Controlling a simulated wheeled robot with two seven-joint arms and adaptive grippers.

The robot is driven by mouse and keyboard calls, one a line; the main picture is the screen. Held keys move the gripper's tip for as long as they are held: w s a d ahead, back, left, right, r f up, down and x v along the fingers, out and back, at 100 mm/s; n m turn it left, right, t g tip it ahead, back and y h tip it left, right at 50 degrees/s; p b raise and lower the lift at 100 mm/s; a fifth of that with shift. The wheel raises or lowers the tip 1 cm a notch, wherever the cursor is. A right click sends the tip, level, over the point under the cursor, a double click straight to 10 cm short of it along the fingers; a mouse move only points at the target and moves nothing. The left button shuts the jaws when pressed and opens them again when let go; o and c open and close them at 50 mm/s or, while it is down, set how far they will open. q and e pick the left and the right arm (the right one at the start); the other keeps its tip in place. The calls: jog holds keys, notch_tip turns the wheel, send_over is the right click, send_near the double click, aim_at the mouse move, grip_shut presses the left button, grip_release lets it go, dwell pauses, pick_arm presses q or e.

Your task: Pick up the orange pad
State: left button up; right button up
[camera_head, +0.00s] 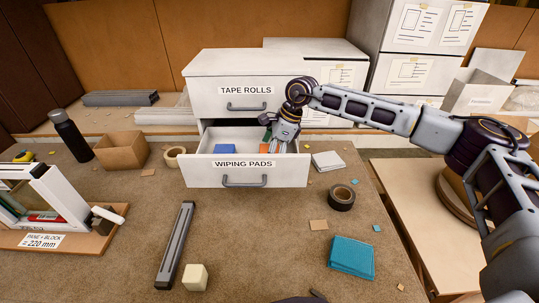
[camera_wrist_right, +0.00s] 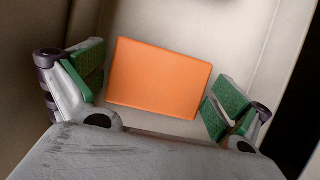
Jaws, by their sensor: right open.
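The orange pad (camera_wrist_right: 160,79) lies flat on the drawer floor and fills the middle of the right wrist view. In the head view only a small strip of the orange pad (camera_head: 269,147) shows behind the front of the open WIPING PADS drawer (camera_head: 207,175). My right gripper (camera_head: 269,138) reaches down into this drawer from above. In the right wrist view my right gripper (camera_wrist_right: 154,90) is open, with one green-padded finger on each side of the pad. My left gripper is not in view.
A blue pad (camera_head: 225,149) lies in the drawer's left part. The closed TAPE ROLLS drawer (camera_head: 245,103) is above. A teal cloth (camera_head: 352,256), black tape roll (camera_head: 341,197), grey bar (camera_head: 176,244) and cream block (camera_head: 194,277) lie on the bench in front.

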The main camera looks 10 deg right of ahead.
jog(key=shift+f, duration=0.25)
jog(key=c, duration=0.8)
jog(key=shift+r, duration=0.2)
